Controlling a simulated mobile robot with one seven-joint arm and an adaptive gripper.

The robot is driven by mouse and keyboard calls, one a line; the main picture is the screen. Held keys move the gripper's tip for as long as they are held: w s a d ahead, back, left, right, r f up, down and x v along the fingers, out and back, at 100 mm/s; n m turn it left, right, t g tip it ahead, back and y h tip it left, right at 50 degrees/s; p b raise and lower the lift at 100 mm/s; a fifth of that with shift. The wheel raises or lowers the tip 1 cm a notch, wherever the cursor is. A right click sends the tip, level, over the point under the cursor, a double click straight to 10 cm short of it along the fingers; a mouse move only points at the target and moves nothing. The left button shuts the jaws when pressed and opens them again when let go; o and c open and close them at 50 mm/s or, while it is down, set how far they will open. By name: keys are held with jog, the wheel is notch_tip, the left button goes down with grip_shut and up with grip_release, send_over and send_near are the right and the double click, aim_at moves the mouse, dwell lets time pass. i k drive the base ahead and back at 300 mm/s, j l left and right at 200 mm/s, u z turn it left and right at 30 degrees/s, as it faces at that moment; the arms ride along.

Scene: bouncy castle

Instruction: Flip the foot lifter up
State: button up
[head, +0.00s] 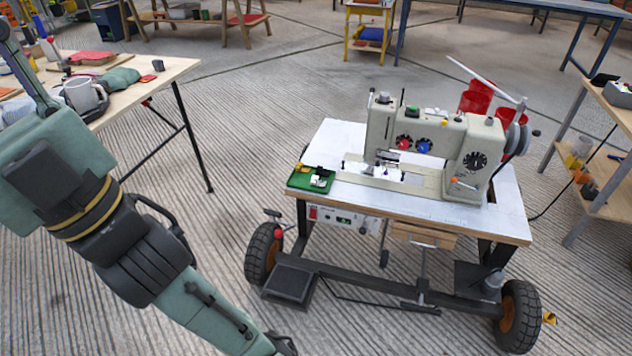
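A cream sewing machine (428,142) stands on a white-topped wheeled table (330,140) right of centre. Its needle and presser foot area (385,168) is at the left end of the machine, small and partly shaded. I cannot make out for certain which part is the foot lifter or how it is set. A thin dark lever (384,246) hangs under the table's front edge. My arm crosses the lower left, apart from the table. It runs out of the bottom edge, so my gripper is not seen.
A green tray (312,179) with small parts sits on the table's left corner. A control box (336,220), a pedal (289,284) and black wheels (519,316) are lower down. A cluttered wooden table (140,82) stands left. Striped floor between the tables is open.

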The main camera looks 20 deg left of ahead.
aim_at(373, 90)
jog(key=i+l+u, duration=0.3)
jog(key=l, duration=0.3)
jog(key=i+l+u, duration=0.15)
jog(key=i+l, duration=0.1)
jog(key=l, duration=0.1)
